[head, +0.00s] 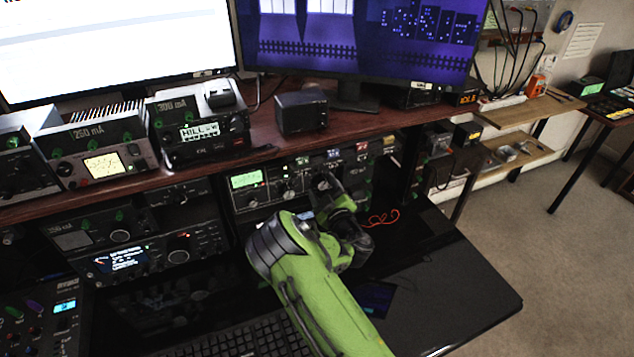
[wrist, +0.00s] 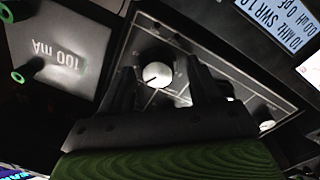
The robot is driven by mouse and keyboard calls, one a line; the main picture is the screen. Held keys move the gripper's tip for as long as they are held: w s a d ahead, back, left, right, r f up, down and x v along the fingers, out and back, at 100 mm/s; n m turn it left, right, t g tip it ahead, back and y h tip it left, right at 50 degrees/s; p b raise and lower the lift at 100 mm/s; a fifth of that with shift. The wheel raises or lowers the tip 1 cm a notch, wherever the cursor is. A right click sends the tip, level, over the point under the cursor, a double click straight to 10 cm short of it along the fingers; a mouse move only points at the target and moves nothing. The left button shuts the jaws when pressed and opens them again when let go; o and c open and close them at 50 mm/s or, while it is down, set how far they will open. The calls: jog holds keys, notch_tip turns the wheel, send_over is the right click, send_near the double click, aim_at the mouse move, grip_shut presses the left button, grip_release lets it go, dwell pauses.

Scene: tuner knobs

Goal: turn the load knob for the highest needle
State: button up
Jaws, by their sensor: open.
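In the wrist view a round pale knob (wrist: 157,75) with a dark pointer mark sits on a dark panel with a light outline (wrist: 185,35). The two black fingers of my gripper (wrist: 164,84) are open on either side of it. I cannot tell whether they touch it, and no label names it as the load knob. In the head view my gripper (head: 328,187) is at the front of the lower-shelf equipment, largely hiding the knobs there. A lit meter (head: 104,165) shows on the upper shelf; its needle is too small to read.
A unit with a green display (head: 246,180) and small knobs stands left of my gripper. In the wrist view a "100 mA" panel (wrist: 62,52) is at the left. A keyboard (head: 245,340) lies on the dark desk. Two monitors stand above the wooden shelf (head: 265,125).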

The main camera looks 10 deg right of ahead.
jog(key=shift+s+d, duration=0.1)
jog(key=shift+s, duration=0.05)
jog(key=c, duration=1)
jog(key=shift+r, duration=0.1)
jog(key=shift+c, duration=0.2)
jog(key=shift+m+p, duration=0.3)
jog(key=shift+p, duration=0.1)
jog(key=shift+r+m+p, duration=0.2)
jog(key=shift+m+p, duration=0.6)
jog(key=shift+p, duration=0.3)
jog(key=m+p, duration=0.3)
jog(key=p, duration=0.1)
jog(key=shift+f, duration=0.15)
jog(key=shift+m, duration=0.3)
jog(key=o, duration=1)
